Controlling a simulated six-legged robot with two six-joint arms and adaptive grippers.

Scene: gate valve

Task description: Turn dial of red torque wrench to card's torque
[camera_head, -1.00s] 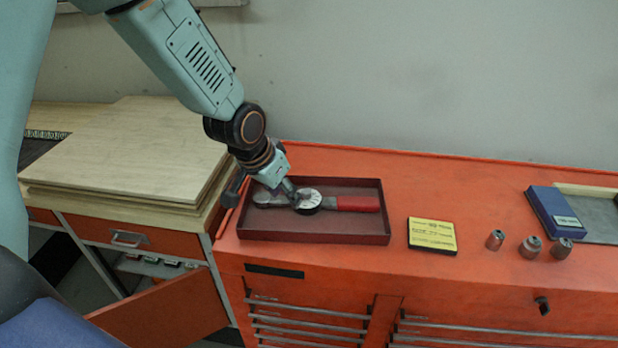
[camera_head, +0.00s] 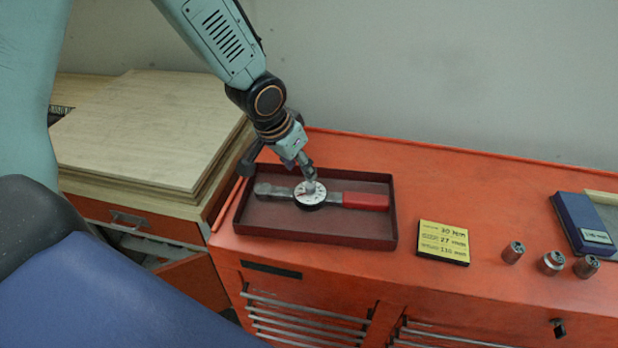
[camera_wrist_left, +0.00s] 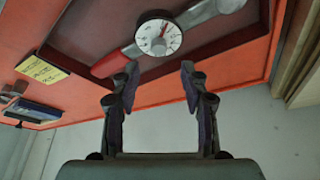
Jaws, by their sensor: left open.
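The torque wrench with a red handle (camera_head: 365,201) lies in a dark red tray (camera_head: 318,240) on the orange cabinet. Its round white dial (camera_head: 308,198) has dark marks and a red pointer; the dial (camera_wrist_left: 158,37) also shows in the left wrist view. My left gripper (camera_head: 309,181) is above the dial, pointing down; in the left wrist view its fingers (camera_wrist_left: 157,75) are apart with nothing between them, and the dial is beyond their tips.
Several metal sockets (camera_head: 552,262) stand right of the card. A blue box (camera_head: 583,222) with a label lies at the far right by a grey tray. Stacked wooden boards (camera_head: 140,130) are on the left. The cabinet top behind the card is clear.

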